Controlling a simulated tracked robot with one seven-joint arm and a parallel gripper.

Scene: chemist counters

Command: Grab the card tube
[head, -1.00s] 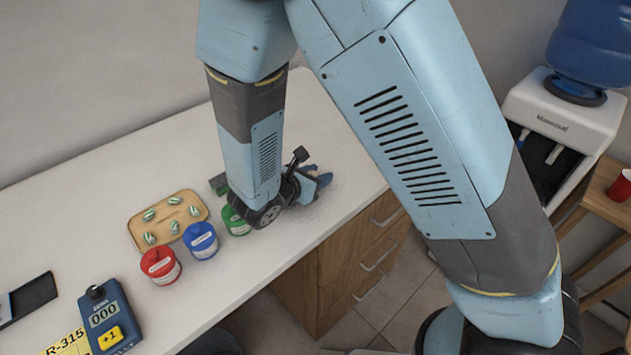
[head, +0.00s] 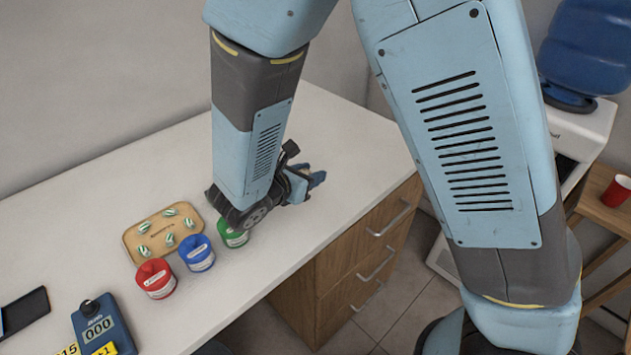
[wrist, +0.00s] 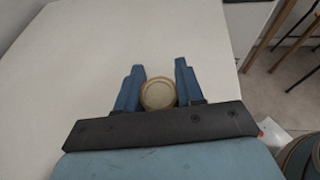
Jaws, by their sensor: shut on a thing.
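The card tube (wrist: 158,94) shows in the wrist view as a round tan end with a darker rim, seen end-on. It sits between the two blue fingers of my gripper (wrist: 159,66), close to the palm. The gripper is shut on it, though thin gaps seem to show beside the tube from this angle. In the head view my gripper (head: 312,180) is over the right part of the counter, and the tube is hidden behind the arm. Whether the tube touches the counter I cannot tell.
On the white counter (head: 340,130) stand a green jar (head: 232,233), a blue jar (head: 197,254) and a red jar (head: 156,279). A tan tray (head: 132,243) holds several striped sweets. A blue counter device (head: 103,325) is at front left. The counter is clear behind my gripper.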

